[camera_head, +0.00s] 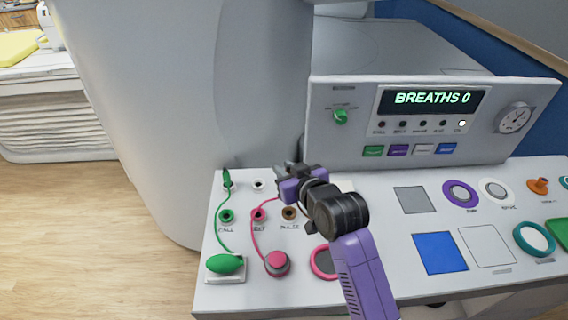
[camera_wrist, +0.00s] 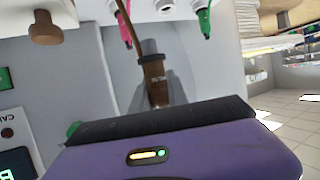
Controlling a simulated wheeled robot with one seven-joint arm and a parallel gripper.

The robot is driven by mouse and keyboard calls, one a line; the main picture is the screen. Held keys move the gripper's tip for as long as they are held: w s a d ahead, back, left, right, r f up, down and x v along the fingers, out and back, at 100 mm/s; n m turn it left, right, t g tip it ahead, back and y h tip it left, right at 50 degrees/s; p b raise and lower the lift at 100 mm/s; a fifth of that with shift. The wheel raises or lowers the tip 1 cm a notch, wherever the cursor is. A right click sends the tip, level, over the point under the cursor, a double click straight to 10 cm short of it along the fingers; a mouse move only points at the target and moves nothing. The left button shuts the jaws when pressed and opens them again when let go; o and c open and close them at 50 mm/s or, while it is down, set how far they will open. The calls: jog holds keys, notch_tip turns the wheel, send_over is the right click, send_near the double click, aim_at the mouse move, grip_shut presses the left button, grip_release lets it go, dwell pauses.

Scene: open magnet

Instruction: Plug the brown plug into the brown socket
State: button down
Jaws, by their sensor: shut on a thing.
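My gripper (camera_head: 288,174), purple and dark grey, is over the back part of the white panel, behind the row of sockets. In the wrist view the brown plug (camera_wrist: 154,78) stands in front of my gripper, its lower end hidden by the dark gripper edge; my gripper is shut on it. A brown cable runs up from the plug. The brown socket (camera_head: 289,213) is a ring on the panel, in front of my gripper in the head view and apart from it. In the head view my gripper hides the plug.
A green socket (camera_head: 227,215) and a pink socket (camera_head: 258,214) lie left of the brown one. A green plug (camera_head: 227,180) stands behind them. A green bulb (camera_head: 225,264) and a pink button (camera_head: 277,263) with cables are at the front. The display console (camera_head: 340,150) rises at the back.

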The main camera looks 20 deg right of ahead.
jog(key=shift+d+f+b, duration=0.1)
jog(key=shift+f+b, duration=3.7)
jog(key=shift+f, duration=0.55)
jog(key=shift+f+b, duration=0.8)
jog(key=shift+f, duration=0.65)
jog(key=c, duration=1.2)
grip_release()
